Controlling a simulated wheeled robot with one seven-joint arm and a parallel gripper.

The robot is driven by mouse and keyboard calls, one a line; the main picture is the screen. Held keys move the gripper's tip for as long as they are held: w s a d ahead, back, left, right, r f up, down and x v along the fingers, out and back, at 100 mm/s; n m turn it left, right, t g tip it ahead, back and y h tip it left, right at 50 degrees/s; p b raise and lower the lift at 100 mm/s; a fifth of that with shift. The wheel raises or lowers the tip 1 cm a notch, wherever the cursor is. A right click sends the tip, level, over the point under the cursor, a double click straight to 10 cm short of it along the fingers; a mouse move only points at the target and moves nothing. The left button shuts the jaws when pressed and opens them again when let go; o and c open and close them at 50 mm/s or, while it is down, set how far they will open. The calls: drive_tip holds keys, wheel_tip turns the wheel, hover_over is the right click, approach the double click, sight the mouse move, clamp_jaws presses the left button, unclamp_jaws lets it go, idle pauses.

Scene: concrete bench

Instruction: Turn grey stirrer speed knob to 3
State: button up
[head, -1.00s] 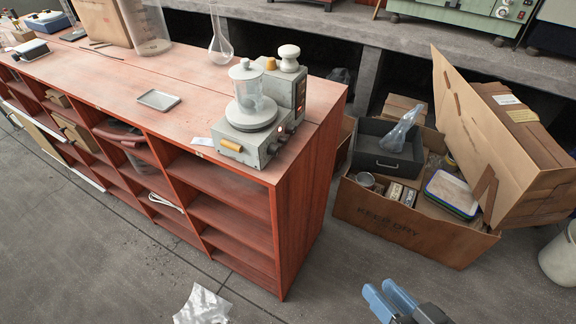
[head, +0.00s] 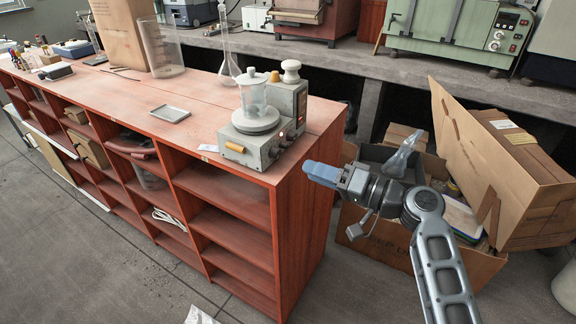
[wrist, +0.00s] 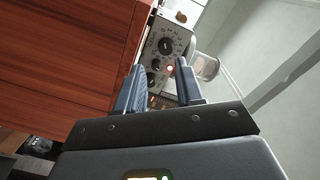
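The grey stirrer (head: 250,146) stands on the near right end of the red-brown bench, with a glass beaker (head: 256,92) on its round plate. Its panel faces right and is foreshortened in the head view. In the wrist view the panel shows a large dark knob (wrist: 165,46) ringed by scale marks, and a smaller dark knob (wrist: 155,66) near a lit red lamp (wrist: 169,68). My gripper (head: 321,172) is off the bench's right end, pointing at the panel. Its blue-grey fingers (wrist: 160,66) are apart, empty and clear of the knobs.
The bench (head: 130,90) has open shelves below. A glass flask (head: 229,60) and a small grey tray (head: 169,113) stand farther back and left. An open cardboard box (head: 470,265) with a black bin lies right of the bench, behind my arm.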

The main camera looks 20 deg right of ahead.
sight(279, 155)
drive_tip(key=x, duration=0.2)
drive_tip(key=p+x, duration=0.1)
drive_tip(key=x, duration=0.2)
drive_tip(key=r+x, duration=0.1)
drive_tip(key=x, duration=0.2)
drive_tip(key=shift+d, duration=0.1)
drive_tip(key=shift+c, duration=0.3)
clamp_jaws()
